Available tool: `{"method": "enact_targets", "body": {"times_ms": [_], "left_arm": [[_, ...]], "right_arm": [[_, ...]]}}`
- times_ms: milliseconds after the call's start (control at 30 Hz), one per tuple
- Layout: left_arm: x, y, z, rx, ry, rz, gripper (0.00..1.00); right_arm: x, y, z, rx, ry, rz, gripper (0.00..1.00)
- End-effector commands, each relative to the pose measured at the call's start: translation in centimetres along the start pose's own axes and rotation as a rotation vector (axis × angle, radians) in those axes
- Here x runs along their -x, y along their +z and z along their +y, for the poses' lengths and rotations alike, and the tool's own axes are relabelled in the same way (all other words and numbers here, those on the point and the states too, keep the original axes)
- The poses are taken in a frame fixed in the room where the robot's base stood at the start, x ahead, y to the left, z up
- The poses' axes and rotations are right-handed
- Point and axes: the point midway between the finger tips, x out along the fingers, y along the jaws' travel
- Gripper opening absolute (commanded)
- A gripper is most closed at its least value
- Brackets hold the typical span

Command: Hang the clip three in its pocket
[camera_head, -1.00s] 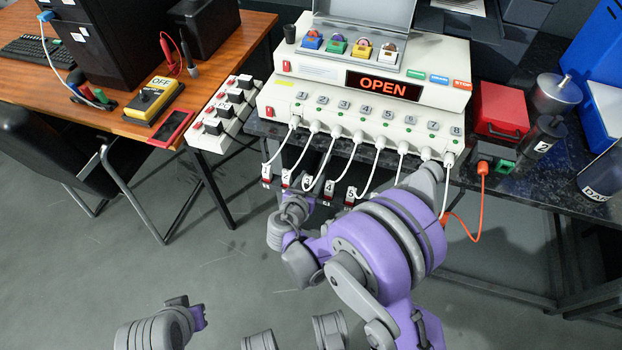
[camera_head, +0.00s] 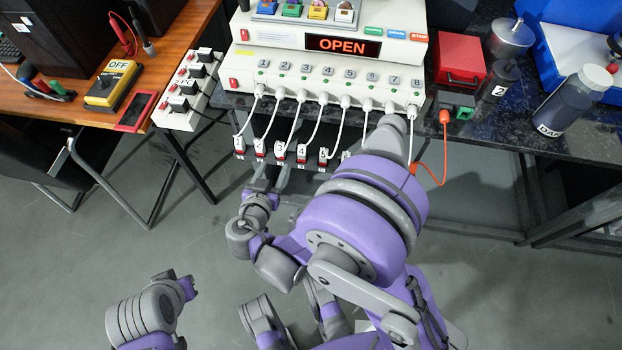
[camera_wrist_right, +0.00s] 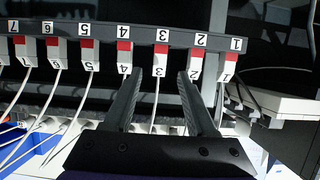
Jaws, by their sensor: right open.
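Clip three (camera_wrist_right: 160,65), red above white with a "3" on it, hangs on its cable at the pocket marked 3 of the dark numbered rail (camera_wrist_right: 180,37). Its red part is just below the label, in line with the neighbouring clips. My right gripper (camera_wrist_right: 154,72) is open, with one finger on each side of clip three's cable, apart from the clip. In the head view, clip three (camera_head: 280,151) hangs in the row in front of the white machine, and my right gripper (camera_head: 262,182) is below the row. I cannot make out my left gripper.
Clip two (camera_wrist_right: 195,67) and clip four (camera_wrist_right: 124,60) hang close on either side, with several more along the rail. White cables run from the clips to the machine (camera_head: 330,75), whose display reads OPEN. A dark table (camera_head: 560,145) extends to the right.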

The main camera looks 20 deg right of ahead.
Motion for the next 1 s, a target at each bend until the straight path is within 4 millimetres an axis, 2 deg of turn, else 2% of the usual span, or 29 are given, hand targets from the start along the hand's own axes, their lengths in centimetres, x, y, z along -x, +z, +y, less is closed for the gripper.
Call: {"method": "enact_targets", "body": {"times_ms": [67, 167, 333, 467, 600, 800, 1000], "left_arm": [[0.0, 0.0, 0.0, 0.0, 0.0, 0.0, 0.0], [0.0, 0.0, 0.0, 0.0, 0.0, 0.0, 0.0], [0.0, 0.0, 0.0, 0.0, 0.0, 0.0, 0.0], [0.0, 0.0, 0.0, 0.0, 0.0, 0.0, 0.0], [0.0, 0.0, 0.0, 0.0, 0.0, 0.0, 0.0], [0.0, 0.0, 0.0, 0.0, 0.0, 0.0, 0.0], [0.0, 0.0, 0.0, 0.0, 0.0, 0.0, 0.0]], "right_arm": [[-0.2, -0.1, 0.5, 0.013, 0.008, -0.018, 0.56], [-0.5, -0.6, 2.4, 0.064, 0.03, -0.088, 0.56], [-0.1, -1.2, 8.1, 0.211, 0.044, -0.322, 0.56], [1.8, -1.1, 12.3, 0.308, -0.011, -0.505, 0.56], [5.1, -0.6, 15.7, 0.376, -0.127, -0.656, 0.56], [9.6, 0.1, 18.1, 0.416, -0.318, -0.752, 0.56], [11.7, 0.4, 18.5, 0.427, -0.42, -0.761, 0.56]]}}
